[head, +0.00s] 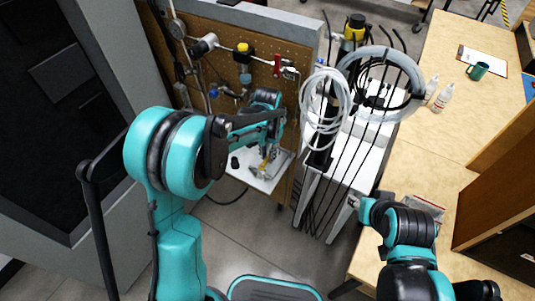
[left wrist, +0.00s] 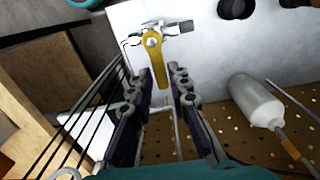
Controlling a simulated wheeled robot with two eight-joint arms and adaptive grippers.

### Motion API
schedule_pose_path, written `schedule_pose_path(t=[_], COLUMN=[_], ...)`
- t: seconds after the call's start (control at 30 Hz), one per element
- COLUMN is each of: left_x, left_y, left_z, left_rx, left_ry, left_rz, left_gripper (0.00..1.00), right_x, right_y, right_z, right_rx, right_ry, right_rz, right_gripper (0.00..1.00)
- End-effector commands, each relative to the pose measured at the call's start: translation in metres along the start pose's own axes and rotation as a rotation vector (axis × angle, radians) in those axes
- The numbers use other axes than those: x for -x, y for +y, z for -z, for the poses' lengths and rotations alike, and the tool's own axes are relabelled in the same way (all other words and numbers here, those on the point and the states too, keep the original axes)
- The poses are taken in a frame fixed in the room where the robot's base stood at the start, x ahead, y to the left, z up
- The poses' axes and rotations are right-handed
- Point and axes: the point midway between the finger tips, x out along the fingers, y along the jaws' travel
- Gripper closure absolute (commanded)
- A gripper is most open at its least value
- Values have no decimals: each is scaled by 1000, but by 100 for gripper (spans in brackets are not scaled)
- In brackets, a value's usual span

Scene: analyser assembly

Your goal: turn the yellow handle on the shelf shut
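The yellow handle (left wrist: 154,58) is a flat lever on a small metal valve (left wrist: 178,28) on the white shelf (left wrist: 215,45). In the left wrist view its free end points down toward my left gripper (left wrist: 157,82). The two dark fingers are apart, one on each side of the handle's free end, with visible gaps; I see no contact. In the head view the handle (head: 262,170) shows small on the shelf, just below my left gripper (head: 268,148). My right gripper (head: 354,203) is far to the right near the table edge, too small to read.
A pegboard (head: 262,62) with valves and tubing stands behind the shelf. A grey bottle-shaped part (left wrist: 255,100) lies right of the left fingers. Coiled hoses (head: 325,105) and black cables hang to the right. A wooden table (head: 430,140) is at far right.

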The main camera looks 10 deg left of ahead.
Motion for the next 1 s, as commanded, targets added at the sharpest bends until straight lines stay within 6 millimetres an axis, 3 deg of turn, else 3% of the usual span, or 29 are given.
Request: schedule_pose_path(t=[0.33,0.47,0.8,1.0], left_x=[1,11,82,111], left_y=[0,0,0,0], left_z=[0,0,0,0], left_rx=[1,2,1,1], left_ry=[0,0,0,0], left_rz=[0,0,0,0], left_gripper=[66,66,66,66], right_x=[0,0,0,0], right_y=[0,0,0,0], right_z=[0,0,0,0], right_rx=[0,0,0,0], right_ry=[0,0,0,0], right_rz=[0,0,0,0], right_gripper=[60,60,60,60])
